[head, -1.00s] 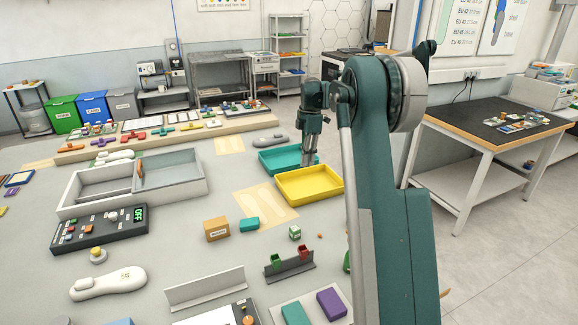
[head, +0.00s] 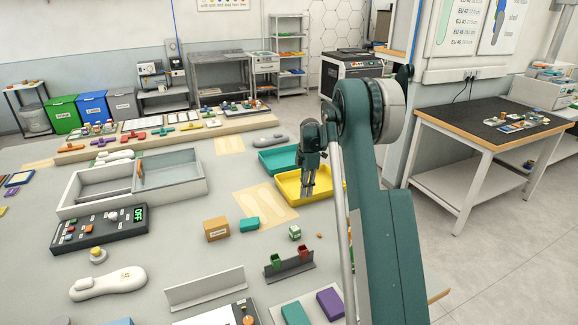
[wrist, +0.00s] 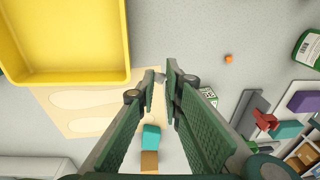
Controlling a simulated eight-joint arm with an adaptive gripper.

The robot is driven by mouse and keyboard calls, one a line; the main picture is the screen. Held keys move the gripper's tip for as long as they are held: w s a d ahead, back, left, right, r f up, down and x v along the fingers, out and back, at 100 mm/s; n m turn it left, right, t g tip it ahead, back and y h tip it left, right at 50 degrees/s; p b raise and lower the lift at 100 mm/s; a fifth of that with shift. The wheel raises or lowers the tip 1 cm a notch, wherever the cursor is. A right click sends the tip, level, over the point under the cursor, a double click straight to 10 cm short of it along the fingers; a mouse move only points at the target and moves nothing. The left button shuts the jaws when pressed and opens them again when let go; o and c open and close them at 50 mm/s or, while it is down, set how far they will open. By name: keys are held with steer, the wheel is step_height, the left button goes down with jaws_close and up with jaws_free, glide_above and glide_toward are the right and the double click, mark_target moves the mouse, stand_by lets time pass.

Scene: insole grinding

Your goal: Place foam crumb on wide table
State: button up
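My gripper (head: 308,194) hangs over the yellow tray (head: 325,196) in the head view, pointing down.
A teal tray (head: 280,160) stands behind the yellow one. An insole-marked sheet (head: 265,203), an orange box (head: 216,229), a teal block (head: 249,224) and a small orange bit (wrist: 229,59) lie nearby. A dark holder (head: 290,267) stands in front. Bare table lies between them.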

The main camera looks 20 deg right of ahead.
steer(key=shift+f, duration=0.1)
glide_above(304, 214)
steer(key=shift+w+d+f+b, duration=0.1)
steer(key=shift+w+f+b, duration=0.1)
steer(key=shift+f, duration=1.35)
steer(key=shift+w+d+f+b, duration=0.1)
steer(key=shift+f+b, duration=0.05)
steer(key=shift+f, duration=1.35)
steer(key=shift+s+f, duration=0.1)
steer(key=shift+f, duration=1.75)
steer(key=shift+f+b, duration=0.15)
steer(key=shift+b, duration=0.15)
steer(key=o, duration=0.6)
step_height(304, 214, up, 12)
steer(key=p, duration=0.1)
steer(key=shift+w+d, duration=0.45)
